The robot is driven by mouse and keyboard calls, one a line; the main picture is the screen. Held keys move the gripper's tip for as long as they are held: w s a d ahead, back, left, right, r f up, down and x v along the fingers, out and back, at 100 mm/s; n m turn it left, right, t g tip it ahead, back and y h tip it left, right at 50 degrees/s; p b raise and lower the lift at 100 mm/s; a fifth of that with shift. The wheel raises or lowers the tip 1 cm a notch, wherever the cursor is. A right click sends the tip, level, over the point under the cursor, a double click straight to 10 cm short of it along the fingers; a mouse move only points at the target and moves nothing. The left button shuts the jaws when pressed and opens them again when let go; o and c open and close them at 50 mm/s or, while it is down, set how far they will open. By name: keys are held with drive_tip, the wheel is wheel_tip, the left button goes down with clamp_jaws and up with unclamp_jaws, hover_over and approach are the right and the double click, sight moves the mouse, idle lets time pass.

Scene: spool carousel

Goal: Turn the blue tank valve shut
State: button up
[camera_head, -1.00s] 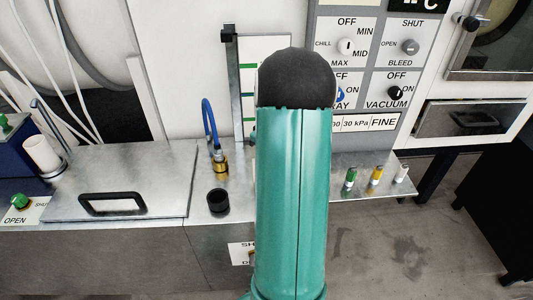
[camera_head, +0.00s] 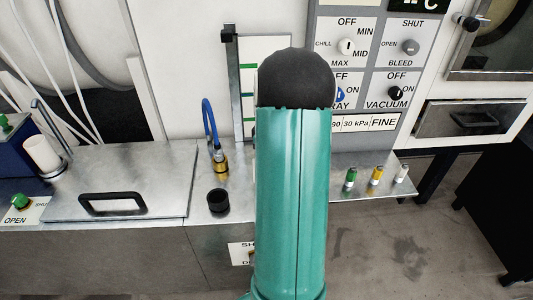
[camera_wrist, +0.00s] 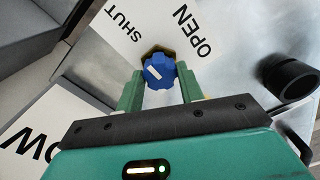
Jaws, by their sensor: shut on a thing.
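The blue tank valve (camera_wrist: 160,71) is a round ridged knob with a white mark, on a brass-coloured base. It shows in the wrist view on a plate lettered SHUT at upper left and OPEN at upper right. The white mark slants toward the upper left, on the SHUT side. My gripper (camera_wrist: 160,87) is shut on the knob, with one green finger on each side. In the head view my teal arm hides the gripper, and I cannot make out the blue valve.
A black round cup (camera_wrist: 290,78) stands right of the gripper in the wrist view. In the head view a black cup (camera_head: 218,201), a brass fitting with a blue hose (camera_head: 220,163), a handled lid (camera_head: 115,203) and several coloured vials (camera_head: 376,176) occupy the bench.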

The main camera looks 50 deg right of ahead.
drive_tip(key=o, duration=1)
drive_tip(key=shift+r, duration=0.15)
wheel_tip(320, 180, up, 14)
drive_tip(key=shift+d, duration=0.2)
drive_tip(key=shift+w+a, duration=0.1)
